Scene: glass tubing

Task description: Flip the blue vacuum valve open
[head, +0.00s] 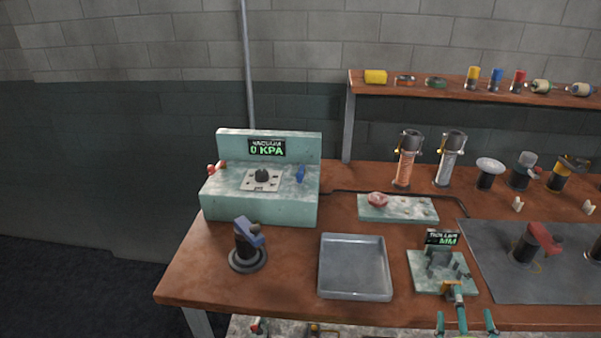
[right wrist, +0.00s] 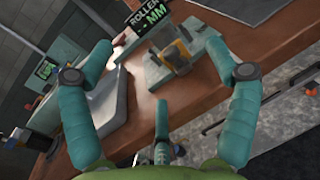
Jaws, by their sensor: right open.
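The blue vacuum valve (head: 300,173) is a small blue lever on the right side of the top of the pale green vacuum box (head: 262,207). The box's display (head: 267,148) reads 0 KPA. My right gripper (head: 465,318) shows at the bottom right of the head view, near the table's front edge, in front of the roller gauge and well away from the valve. Its teal fingers are spread and empty, as the right wrist view (right wrist: 155,55) also shows. My left gripper is not in view.
A blue-topped dark stand (head: 247,245) stands in front of the vacuum box. A grey tray (head: 355,292) and the roller gauge (head: 440,268) lie to the right. A green plate with a red knob (head: 377,199) sits behind the tray. A shelf (head: 480,95) hangs at the back.

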